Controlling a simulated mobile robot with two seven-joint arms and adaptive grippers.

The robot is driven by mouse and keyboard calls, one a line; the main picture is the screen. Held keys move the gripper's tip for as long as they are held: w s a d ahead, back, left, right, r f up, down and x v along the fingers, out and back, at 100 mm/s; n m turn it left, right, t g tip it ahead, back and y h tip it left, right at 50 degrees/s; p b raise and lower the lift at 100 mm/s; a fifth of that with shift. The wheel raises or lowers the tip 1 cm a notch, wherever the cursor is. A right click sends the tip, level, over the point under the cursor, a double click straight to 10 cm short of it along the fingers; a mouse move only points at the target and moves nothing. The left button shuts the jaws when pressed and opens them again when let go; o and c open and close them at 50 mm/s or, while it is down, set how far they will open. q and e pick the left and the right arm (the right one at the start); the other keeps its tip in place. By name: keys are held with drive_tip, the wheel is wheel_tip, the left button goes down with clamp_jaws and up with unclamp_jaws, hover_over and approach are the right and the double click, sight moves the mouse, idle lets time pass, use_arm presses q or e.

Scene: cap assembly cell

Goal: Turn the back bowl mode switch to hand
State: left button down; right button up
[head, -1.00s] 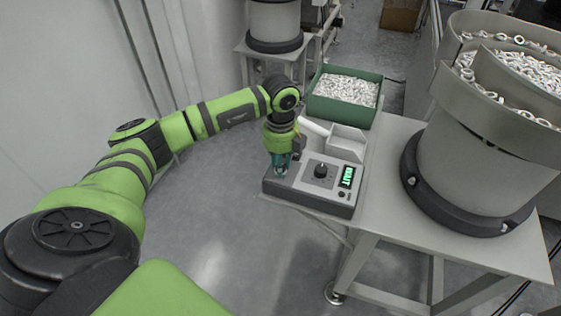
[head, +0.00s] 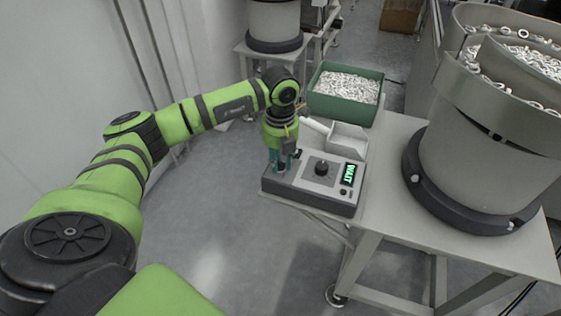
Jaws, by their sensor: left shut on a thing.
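The control box (head: 325,200) stands on the near left corner of the grey table, with a black round knob (head: 321,168) in the middle of its top. A lit green display (head: 348,174) sits to the right of the knob and seems to read WAIT. My left gripper (head: 281,167) points down over the left end of the box, left of the knob. It is shut on a small part there, which its fingers largely hide; this looks like the mode switch. The switch's position cannot be made out. My right gripper is not in view.
A large bowl feeder (head: 480,165) full of white rings fills the table's right side. Behind the box are a grey scoop (head: 346,140) and a green bin (head: 340,111) of white parts. Another feeder (head: 274,25) stands farther back. The floor at left is clear.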

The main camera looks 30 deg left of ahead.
sight(280, 161)
use_arm(q)
drive_tip(key=m+b, duration=0.1)
drive_tip(key=m, duration=0.3)
drive_tip(key=shift+f+m+b, duration=0.15)
drive_tip(key=shift+m+b, duration=0.15)
drive_tip(key=m+b, duration=0.1)
drive_tip(key=m, duration=0.3)
drive_tip(key=shift+a+m+b, duration=0.1)
drive_tip(key=shift+m+b, duration=0.25)
drive_tip(key=shift+m, duration=0.65)
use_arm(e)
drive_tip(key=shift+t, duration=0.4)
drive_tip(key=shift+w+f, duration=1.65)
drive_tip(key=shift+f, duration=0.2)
use_arm(q)
drive_tip(key=c, duration=1)
unclamp_jaws()
drive_tip(key=shift+r, duration=0.3)
wheel_tip(280, 161, up, 12)
drive_tip(key=shift+f, duration=0.15)
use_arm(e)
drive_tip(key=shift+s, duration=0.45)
